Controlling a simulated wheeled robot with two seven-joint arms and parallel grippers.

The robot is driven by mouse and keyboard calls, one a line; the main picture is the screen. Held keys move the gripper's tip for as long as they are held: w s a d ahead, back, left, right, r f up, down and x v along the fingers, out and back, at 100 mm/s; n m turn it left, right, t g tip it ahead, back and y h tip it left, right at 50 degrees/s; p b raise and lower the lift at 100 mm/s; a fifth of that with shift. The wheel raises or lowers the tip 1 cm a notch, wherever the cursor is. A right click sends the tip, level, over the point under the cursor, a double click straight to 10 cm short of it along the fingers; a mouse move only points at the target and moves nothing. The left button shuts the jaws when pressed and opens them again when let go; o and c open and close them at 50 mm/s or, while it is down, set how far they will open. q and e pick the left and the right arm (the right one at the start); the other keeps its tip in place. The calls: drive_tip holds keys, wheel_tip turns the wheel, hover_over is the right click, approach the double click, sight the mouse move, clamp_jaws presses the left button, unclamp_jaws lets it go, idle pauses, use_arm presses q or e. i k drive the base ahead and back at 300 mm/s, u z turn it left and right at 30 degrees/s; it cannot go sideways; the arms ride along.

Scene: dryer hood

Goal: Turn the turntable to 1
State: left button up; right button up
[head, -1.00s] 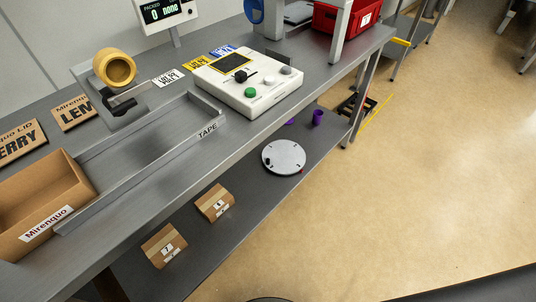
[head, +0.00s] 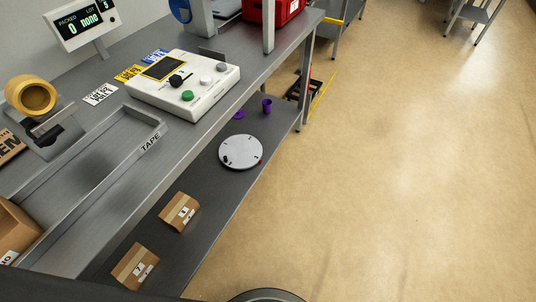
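The turntable (head: 240,152) is a round light-grey disc lying on the lower shelf, right of the middle of the bench. It has a small dark knob on its left side, a red mark at its right edge and small dark marks on top. Any numbers on it are too small to read. Neither of my grippers shows in the head view.
Two small cartons (head: 180,212) (head: 135,266) lie on the lower shelf. Purple cups (head: 267,106) stand behind the turntable. Above are a control box (head: 183,85), a tape dispenser (head: 31,97) and a metal TAPE tray (head: 150,125).

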sight(240, 152)
drive_tip(key=z, duration=0.75)
drive_tip(key=i, duration=2.95)
drive_tip(key=u, duration=4.2)
